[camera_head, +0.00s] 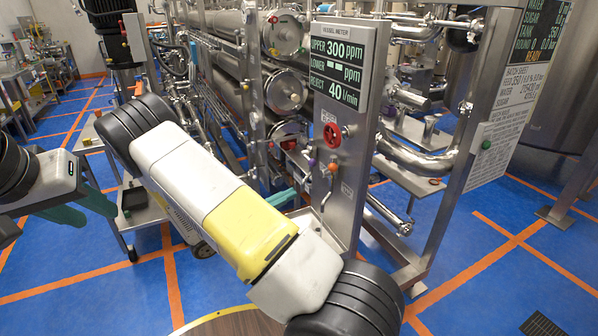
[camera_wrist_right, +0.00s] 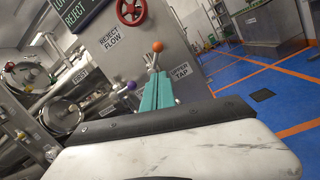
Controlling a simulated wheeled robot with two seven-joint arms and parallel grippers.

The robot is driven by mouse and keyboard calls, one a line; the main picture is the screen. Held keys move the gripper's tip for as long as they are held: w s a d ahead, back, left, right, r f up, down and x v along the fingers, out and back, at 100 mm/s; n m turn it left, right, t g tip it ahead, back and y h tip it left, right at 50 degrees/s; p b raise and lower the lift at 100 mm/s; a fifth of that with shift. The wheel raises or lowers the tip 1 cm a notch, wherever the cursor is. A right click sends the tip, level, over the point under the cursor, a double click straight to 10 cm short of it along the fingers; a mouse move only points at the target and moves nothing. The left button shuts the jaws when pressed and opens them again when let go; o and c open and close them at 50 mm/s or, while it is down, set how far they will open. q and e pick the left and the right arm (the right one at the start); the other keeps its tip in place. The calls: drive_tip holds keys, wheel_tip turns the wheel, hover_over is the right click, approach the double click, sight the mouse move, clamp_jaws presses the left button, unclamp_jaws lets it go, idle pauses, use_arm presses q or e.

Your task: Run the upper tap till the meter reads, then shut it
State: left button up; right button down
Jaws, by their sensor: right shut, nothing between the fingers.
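The meter (camera_head: 345,65) on the steel panel reads UPPER 300 ppm, LOWER dashes and REJECT 40 l/min. The upper tap (camera_wrist_right: 158,47) has an orange ball knob, with an UPPER TAP label (camera_wrist_right: 181,72) below right. The orange knob (camera_head: 333,168) also shows in the head view below the red handwheel. My right gripper (camera_wrist_right: 157,80) is shut and empty, its teal fingers just below the orange knob in the wrist view; I cannot tell if they touch the tap. My left gripper (camera_head: 96,214) is open and empty at far left, away from the panel.
A purple-knobbed tap (camera_head: 311,162) sits left of the orange one. A red handwheel (camera_head: 332,135) is above, by a REJECT FLOW label (camera_wrist_right: 110,40). Steel pipes (camera_head: 415,158) run right of the panel. A small cart (camera_head: 140,215) stands left. Blue floor (camera_head: 480,270) is clear at right.

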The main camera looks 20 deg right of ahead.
drive_tip(key=s+f+n+t, duration=0.1)
drive_tip(key=s+f+n, duration=0.2)
drive_tip(key=n, duration=0.5)
drive_tip(key=n+h, duration=0.1)
approach(324, 174)
drive_tip(key=s+d, duration=0.5)
drive_tip(key=r, duration=0.1)
drive_tip(key=w+d+r, duration=0.1)
drive_tip(key=r, duration=0.2)
drive_tip(key=shift+w+d, duration=0.3)
drive_tip(key=shift+d, duration=0.1)
drive_tip(key=shift+w+d+r, duration=0.15)
drive_tip(key=shift+w+r, duration=0.25)
drive_tip(key=shift+r, duration=0.45)
